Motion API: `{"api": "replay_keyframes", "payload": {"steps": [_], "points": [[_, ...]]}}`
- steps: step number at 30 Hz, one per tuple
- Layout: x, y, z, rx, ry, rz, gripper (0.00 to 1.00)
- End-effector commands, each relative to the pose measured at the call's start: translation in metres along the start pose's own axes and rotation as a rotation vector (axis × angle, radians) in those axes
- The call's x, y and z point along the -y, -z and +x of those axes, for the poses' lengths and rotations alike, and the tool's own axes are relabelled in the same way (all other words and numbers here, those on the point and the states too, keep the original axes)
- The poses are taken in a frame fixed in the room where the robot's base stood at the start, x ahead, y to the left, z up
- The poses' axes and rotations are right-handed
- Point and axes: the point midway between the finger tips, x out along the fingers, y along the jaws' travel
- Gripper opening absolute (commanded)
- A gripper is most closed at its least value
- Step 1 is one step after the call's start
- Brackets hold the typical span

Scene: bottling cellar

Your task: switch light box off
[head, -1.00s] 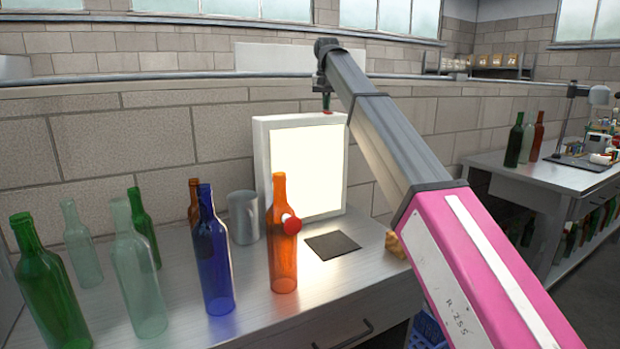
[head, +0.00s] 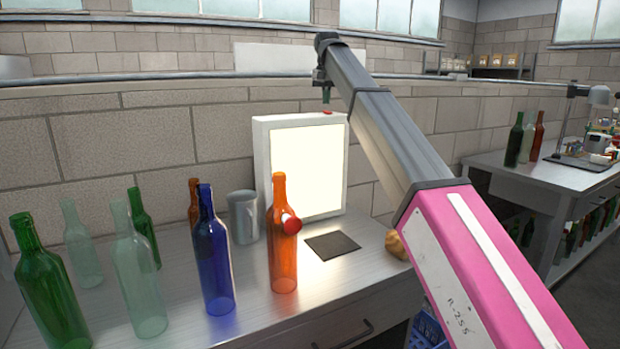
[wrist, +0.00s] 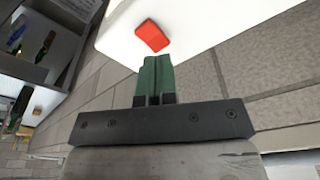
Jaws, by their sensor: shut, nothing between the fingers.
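The light box (head: 308,170) stands upright at the back of the metal bench against the brick wall. Its white panel is lit. A red switch (wrist: 152,36) is on its top face and also shows in the head view (head: 327,113). My gripper (wrist: 155,60) has its green fingers shut with nothing between them. In the wrist view the fingertips point at the red switch, with a small gap in the picture. In the head view my gripper hangs just above the box's top right, over the switch.
Several bottles stand on the bench, with a blue bottle (head: 212,255) and an orange bottle (head: 283,240) toward the middle. A dark mat (head: 332,246) lies in front. Another bench (head: 550,180) is at the right.

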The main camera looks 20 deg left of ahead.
Motion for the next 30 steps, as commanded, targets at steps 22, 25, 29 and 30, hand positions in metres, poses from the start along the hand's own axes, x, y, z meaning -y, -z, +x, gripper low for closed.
{"api": "replay_keyframes", "payload": {"steps": [22, 25, 29, 30], "points": [[0.000, 0.007, -0.046, -0.001, 0.000, 0.000, 0.00], [0.000, 0.007, -0.046, -0.001, 0.000, 0.000, 0.00], [0.000, 0.007, -0.046, -0.001, 0.000, 0.000, 0.00], [0.000, 0.007, -0.046, -0.001, 0.000, 0.000, 0.00]]}}
